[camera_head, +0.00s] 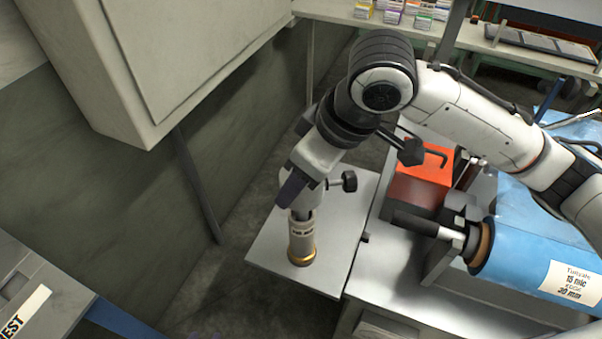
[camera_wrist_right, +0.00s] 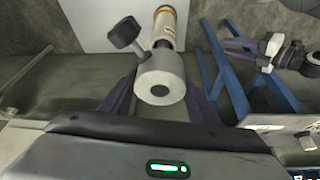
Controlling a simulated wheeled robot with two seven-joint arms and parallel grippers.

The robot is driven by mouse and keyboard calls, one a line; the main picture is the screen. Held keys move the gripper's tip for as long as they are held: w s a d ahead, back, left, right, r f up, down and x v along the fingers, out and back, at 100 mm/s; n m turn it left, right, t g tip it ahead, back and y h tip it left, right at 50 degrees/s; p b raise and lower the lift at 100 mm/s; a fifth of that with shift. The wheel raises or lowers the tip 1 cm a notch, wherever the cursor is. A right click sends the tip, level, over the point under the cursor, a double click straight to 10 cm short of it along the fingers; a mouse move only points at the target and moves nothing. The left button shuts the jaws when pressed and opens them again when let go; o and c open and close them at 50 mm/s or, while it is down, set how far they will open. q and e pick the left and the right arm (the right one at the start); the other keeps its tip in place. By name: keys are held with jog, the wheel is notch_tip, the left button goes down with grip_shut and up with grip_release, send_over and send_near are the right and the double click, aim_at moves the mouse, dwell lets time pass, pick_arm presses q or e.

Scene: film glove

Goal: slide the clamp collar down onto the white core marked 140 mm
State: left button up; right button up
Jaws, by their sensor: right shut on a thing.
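The white core (camera_head: 301,238) stands upright on a pale plate, with printed marking on its side and a brass ring at its foot. Its upper end also shows in the right wrist view (camera_wrist_right: 167,27). The clamp collar (camera_wrist_right: 161,78) is a light grey ring with a dark bore and a black side knob (camera_head: 345,181). My right gripper (camera_head: 300,191) is shut on the collar and holds it above the core. A dark post shows between them; I cannot tell whether it enters the bore. My left gripper (camera_wrist_right: 248,44) appears open and empty, off to the right in the right wrist view.
The pale plate (camera_head: 269,245) is otherwise clear around the core. To its right are a red block (camera_head: 420,186) and a blue film roll (camera_head: 530,250) on a metal bench. A large cabinet (camera_head: 170,60) hangs at upper left. A shelf with small boxes (camera_head: 395,10) stands behind.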

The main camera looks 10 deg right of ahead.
aim_at(301, 200)
jog(key=shift+f+b, duration=1)
jog(key=shift+f, duration=1.8)
jog(key=o, duration=1.5)
jog(key=shift+o, duration=0.2)
jog(key=v, duration=1)
jog(key=shift+r+p, duration=0.15)
jog(key=shift+p, duration=0.25)
